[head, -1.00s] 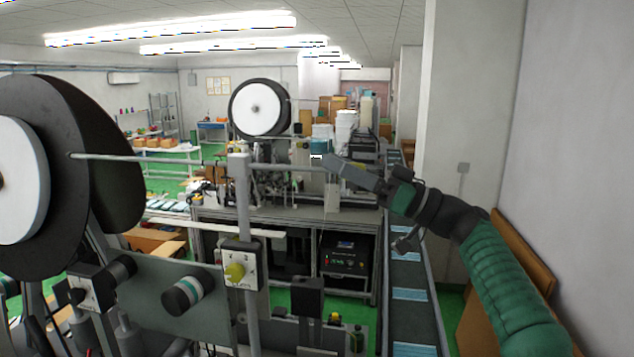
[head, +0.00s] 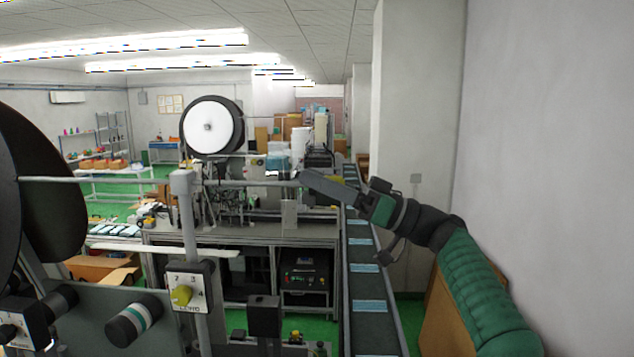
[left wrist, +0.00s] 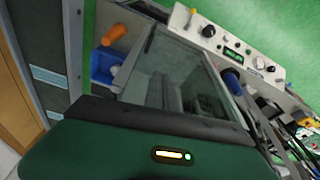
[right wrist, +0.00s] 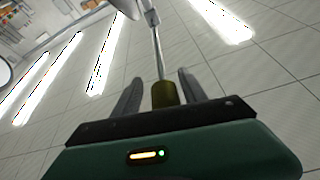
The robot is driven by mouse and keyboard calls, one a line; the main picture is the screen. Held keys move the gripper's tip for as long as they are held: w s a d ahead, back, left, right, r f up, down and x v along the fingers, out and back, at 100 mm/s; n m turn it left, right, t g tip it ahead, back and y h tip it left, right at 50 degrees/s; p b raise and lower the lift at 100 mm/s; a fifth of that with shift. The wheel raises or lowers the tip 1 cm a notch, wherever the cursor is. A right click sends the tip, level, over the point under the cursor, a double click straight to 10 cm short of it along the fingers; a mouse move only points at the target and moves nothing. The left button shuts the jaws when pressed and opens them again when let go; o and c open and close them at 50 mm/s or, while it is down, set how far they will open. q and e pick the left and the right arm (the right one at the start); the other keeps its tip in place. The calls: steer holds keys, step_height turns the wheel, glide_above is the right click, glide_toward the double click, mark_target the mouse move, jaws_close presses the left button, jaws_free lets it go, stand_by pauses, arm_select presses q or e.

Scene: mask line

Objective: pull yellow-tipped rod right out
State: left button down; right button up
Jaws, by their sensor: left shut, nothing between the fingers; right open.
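The rod (head: 95,180) is a thin grey bar that runs level from the black reel, through the top of an upright post, to my right gripper. Its yellow tip (head: 337,180) shows partly past the gripper in the head view. In the right wrist view the olive-yellow tip (right wrist: 165,94) sits between the fingers. My right gripper (head: 306,178) is open around the tip, with a gap on both sides. My left gripper (left wrist: 162,92) is shut and empty in the left wrist view, over a machine panel; it is out of the head view.
The large black reel (head: 40,185) stands at left. A conveyor (head: 372,325) runs on the right, beside a white wall (head: 540,150). A workbench (head: 240,232) stands ahead.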

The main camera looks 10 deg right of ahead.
steer(key=b+v, duration=0.4)
steer(key=v, duration=1.3)
steer(key=shift+d, duration=0.15)
steer(key=shift+w+a+f, duration=0.1)
steer(key=shift+w+a, duration=0.05)
steer(key=shift+a, duration=0.15)
